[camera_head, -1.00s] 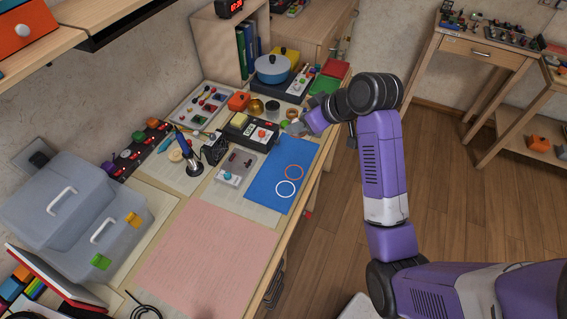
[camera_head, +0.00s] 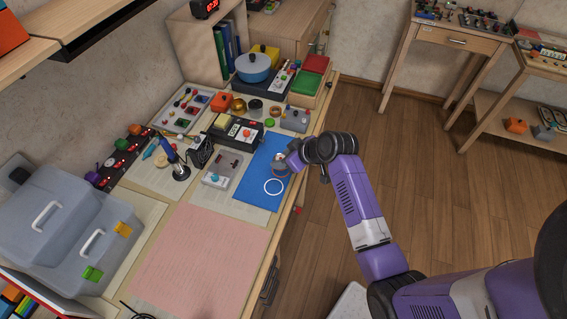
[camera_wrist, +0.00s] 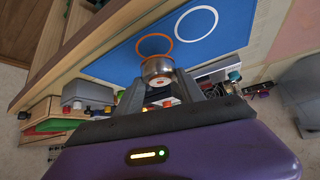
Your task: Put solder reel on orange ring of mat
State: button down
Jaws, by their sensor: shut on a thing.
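My gripper (camera_wrist: 163,100) is shut on the solder reel (camera_wrist: 157,68), a small silvery cylinder, as the wrist view shows. The reel is between the fingertips and appears beside or over the near edge of the orange ring (camera_wrist: 154,44); its height above the mat cannot be told. The blue mat (camera_wrist: 222,42) also carries a white ring (camera_wrist: 196,22). In the head view, my gripper (camera_head: 285,163) is over the mat's right part (camera_head: 252,190), largely covering the orange ring.
A grey box (camera_head: 294,119) and small pots are farther back. The table edge runs close along the right.

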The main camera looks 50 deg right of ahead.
jog(key=shift+f, duration=1.5)
jog(key=shift+f, duration=0.15)
jog(key=c, duration=0.7)
grip_release()
